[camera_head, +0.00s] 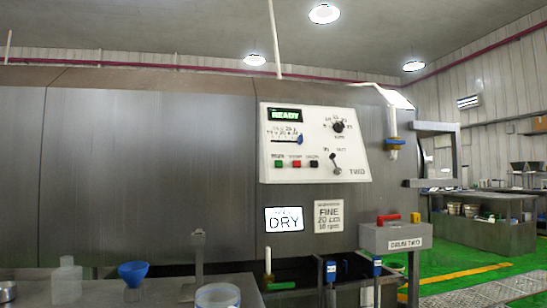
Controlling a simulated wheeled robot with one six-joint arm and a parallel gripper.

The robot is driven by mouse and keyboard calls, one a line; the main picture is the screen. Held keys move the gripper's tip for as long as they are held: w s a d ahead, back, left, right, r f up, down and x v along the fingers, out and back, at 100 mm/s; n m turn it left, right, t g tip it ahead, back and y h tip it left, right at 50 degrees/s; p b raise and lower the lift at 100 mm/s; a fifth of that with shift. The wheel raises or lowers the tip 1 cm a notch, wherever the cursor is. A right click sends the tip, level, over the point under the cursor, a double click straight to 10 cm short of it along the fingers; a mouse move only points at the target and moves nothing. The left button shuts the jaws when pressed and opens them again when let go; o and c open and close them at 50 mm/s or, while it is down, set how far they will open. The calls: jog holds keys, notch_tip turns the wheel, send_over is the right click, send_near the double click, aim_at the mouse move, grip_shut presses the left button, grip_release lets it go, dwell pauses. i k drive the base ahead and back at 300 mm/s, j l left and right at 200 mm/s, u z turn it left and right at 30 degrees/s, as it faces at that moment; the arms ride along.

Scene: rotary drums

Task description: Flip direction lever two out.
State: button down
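The direction lever (335,164) is on the lower right of the white control panel (313,118) marked TWO. A black rotary dial (338,127) sits above the lever. A green READY display (285,115), a slider (299,139) and a row of small buttons (296,163) are on the panel's left. My gripper is not in view.
Grey steel drum housing (150,150) fills the left and middle. A grey box (394,236) marked DRUM TWO, with a red handle (387,218), juts out below right. A bench (120,291) at lower left holds a bottle (67,280) and blue funnel (133,271). Green floor is open at right.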

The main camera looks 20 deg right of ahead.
aim_at(337, 170)
jog(key=l+u, duration=0.25)
jog(key=l, duration=0.2)
jog(key=l+u, duration=0.25)
jog(key=l, duration=0.2)
jog(key=k+l+u, duration=0.25)
jog(key=l, duration=0.15)
jog(key=i, duration=0.1)
